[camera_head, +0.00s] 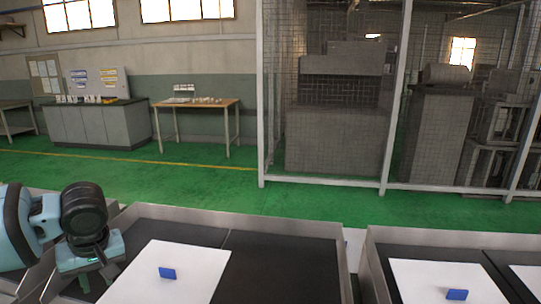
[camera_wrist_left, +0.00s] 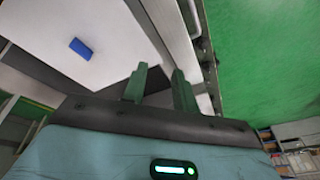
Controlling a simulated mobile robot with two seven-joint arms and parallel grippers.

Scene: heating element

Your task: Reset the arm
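My left gripper (camera_head: 97,276) hangs at the lower left of the head view, over the left side of a dark tray with a raised grey rim (camera_head: 290,226). In the left wrist view the two green fingers of my left gripper (camera_wrist_left: 160,75) stand apart with nothing between them. A white sheet (camera_head: 205,262) lies in the tray to the right of the gripper. A small blue block (camera_head: 167,273) sits on this sheet. A blue block on a white surface also shows in the left wrist view (camera_wrist_left: 81,47). My right arm and gripper are not in view.
A second tray (camera_head: 400,236) at the right holds a white sheet (camera_head: 425,276) with a blue block (camera_head: 457,294). A narrow gap separates the trays. Beyond lie the green floor (camera_head: 210,192), a wooden table (camera_head: 200,104), a grey cabinet (camera_head: 95,124) and a mesh fence (camera_head: 330,120).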

